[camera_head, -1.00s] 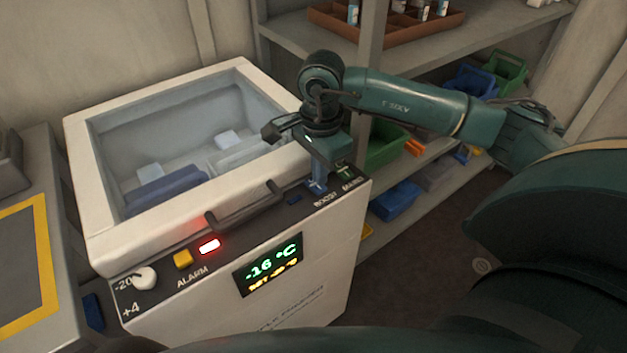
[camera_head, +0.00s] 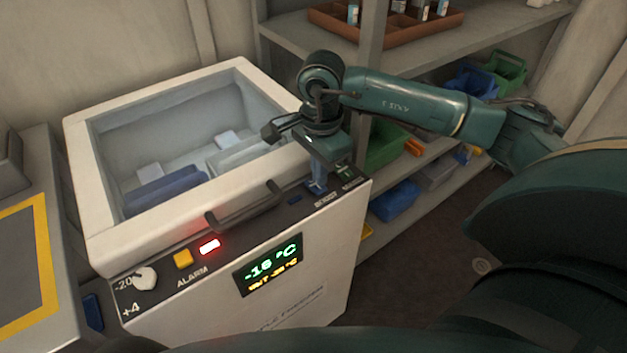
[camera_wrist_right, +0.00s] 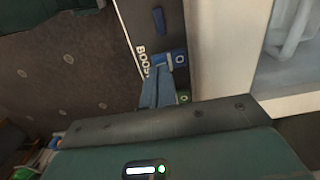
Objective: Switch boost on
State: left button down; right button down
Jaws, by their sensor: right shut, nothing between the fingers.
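The chest freezer (camera_head: 335,240) stands open, with a dark control panel along its front edge. My right gripper (camera_head: 317,190) is shut and empty, pointing down at the panel's right end by the BOOST label. In the right wrist view its blue-grey fingertips (camera_wrist_right: 162,75) are at the blue boost switch (camera_wrist_right: 179,58), marked with a white ring, and partly cover it. They look touching or very close; I cannot tell which. The green mains switch (camera_head: 345,172) is just beside the fingers. A dark blue lamp (camera_head: 294,198) on the panel looks unlit. My left gripper is not in view.
The panel also holds a white knob (camera_head: 145,279), a yellow button (camera_head: 183,258), a lit red alarm lamp (camera_head: 209,246) and a temperature display (camera_head: 268,264). A handle bar (camera_head: 243,208) sticks out left of my gripper. Shelves with bins (camera_head: 396,200) stand behind right.

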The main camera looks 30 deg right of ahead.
jog(key=shift+f+b, duration=0.85)
jog(key=shift+f, duration=0.1)
dwell(0.6)
jog(key=shift+r+p, duration=2.15)
jog(key=shift+r, duration=1.4)
jog(key=shift+a, duration=0.1)
